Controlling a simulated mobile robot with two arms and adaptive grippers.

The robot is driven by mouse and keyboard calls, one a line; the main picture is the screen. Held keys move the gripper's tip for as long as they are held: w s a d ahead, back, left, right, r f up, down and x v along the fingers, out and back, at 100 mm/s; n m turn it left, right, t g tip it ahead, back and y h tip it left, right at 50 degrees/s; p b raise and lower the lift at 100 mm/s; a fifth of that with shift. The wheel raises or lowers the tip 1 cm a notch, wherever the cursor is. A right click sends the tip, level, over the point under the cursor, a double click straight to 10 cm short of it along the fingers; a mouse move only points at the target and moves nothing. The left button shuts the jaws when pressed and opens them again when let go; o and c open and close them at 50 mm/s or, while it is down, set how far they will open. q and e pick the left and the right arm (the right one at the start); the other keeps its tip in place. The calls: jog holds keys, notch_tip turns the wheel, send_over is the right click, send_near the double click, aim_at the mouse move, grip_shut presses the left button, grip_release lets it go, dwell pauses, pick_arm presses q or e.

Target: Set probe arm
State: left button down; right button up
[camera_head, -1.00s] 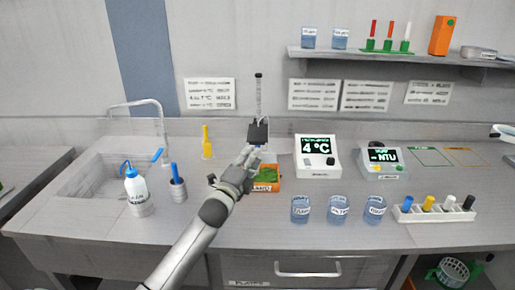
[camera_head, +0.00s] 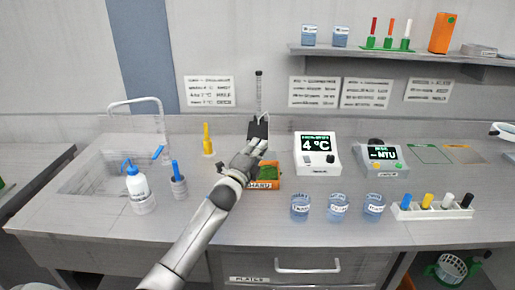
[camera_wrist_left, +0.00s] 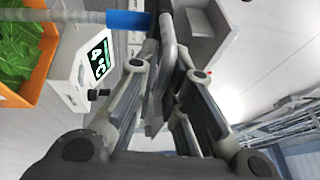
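The probe stand is a thin upright post (camera_head: 259,92) with a dark block (camera_head: 257,129) low on it, at the back of the counter. My left gripper (camera_head: 261,138) reaches in front of the block and overlaps it in the head view. In the left wrist view, a grey rod with a blue sleeve (camera_wrist_left: 130,20) runs across the top, close to the fingertips of the left gripper (camera_wrist_left: 166,40). The fingers lie near each other; whether they hold anything is unclear. An orange tray of greens (camera_head: 267,184) sits below the gripper, partly hidden. My right gripper is not in view.
A white meter reading 4 °C (camera_head: 316,155) stands right of the post, and an NTU meter (camera_head: 382,159) farther right. Several labelled beakers (camera_head: 337,207) line the front. A yellow-handled tool (camera_head: 207,140), wash bottle (camera_head: 138,188) and sink (camera_head: 105,168) are left.

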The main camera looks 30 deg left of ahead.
pick_arm(q)
jog(key=shift+r, duration=0.1)
notch_tip(320, 180, up, 10)
jog(key=p, duration=0.7)
jog(key=shift+r, duration=0.15)
jog(key=c, duration=1.8)
grip_release()
jog(key=shift+a, duration=0.1)
jog(key=shift+o, duration=1.2)
jog(key=shift+f, duration=0.3)
jog(key=shift+s, duration=0.1)
